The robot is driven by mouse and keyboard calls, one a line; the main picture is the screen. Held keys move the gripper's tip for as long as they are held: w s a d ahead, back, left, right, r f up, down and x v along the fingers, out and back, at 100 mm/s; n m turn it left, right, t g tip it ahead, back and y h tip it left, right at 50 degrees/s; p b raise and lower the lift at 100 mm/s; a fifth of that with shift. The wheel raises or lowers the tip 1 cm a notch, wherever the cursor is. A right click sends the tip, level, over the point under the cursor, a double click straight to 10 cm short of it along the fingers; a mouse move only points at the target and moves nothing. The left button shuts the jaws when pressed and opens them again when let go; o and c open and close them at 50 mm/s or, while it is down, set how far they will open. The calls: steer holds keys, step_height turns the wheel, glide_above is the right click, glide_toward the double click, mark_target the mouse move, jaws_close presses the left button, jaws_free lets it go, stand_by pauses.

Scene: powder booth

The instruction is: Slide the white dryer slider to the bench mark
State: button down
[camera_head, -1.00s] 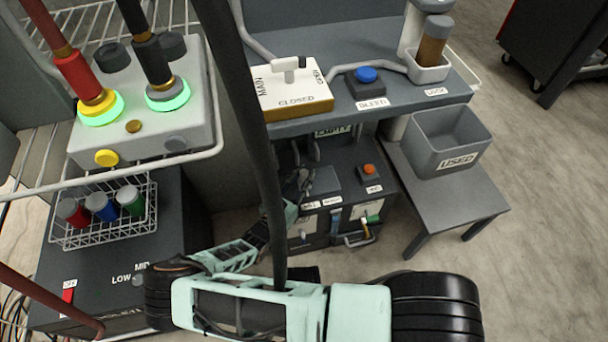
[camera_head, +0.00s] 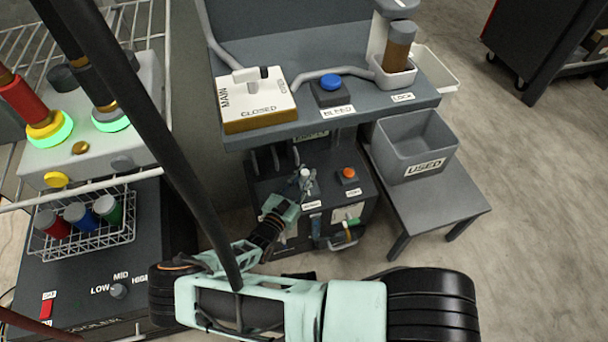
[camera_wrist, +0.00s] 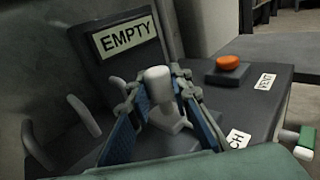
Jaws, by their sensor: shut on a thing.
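The white slider (camera_wrist: 157,85) is a pale knob on a short stem on the dark dryer unit (camera_wrist: 262,95). In the wrist view my gripper (camera_wrist: 160,92) has its two blue-padded fingers on either side of the knob, shut on it. In the head view the knob (camera_head: 305,172) shows at the tip of my gripper (camera_head: 305,184), under the bench shelf. A white label (camera_wrist: 237,142) ending in "CH" lies to the right of the knob in the wrist view, partly cut off by my gripper's body.
An "EMPTY" plate (camera_wrist: 128,35) stands behind the knob, with pale curved hooks (camera_wrist: 84,115) to the left. An orange button (camera_head: 348,173) is on the dryer's right. The bench shelf (camera_head: 330,118) overhangs the dryer. The grey "USED" bin (camera_head: 415,147) stands to the right.

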steer(key=c, duration=1.7)
jaws_free()
steer(key=shift+d, duration=0.35)
steer(key=shift+c, duration=0.2)
steer(key=shift+a, duration=0.1)
steer(key=shift+s+a, duration=0.15)
steer(key=v, duration=1.1)
steer(key=shift+s, duration=0.3)
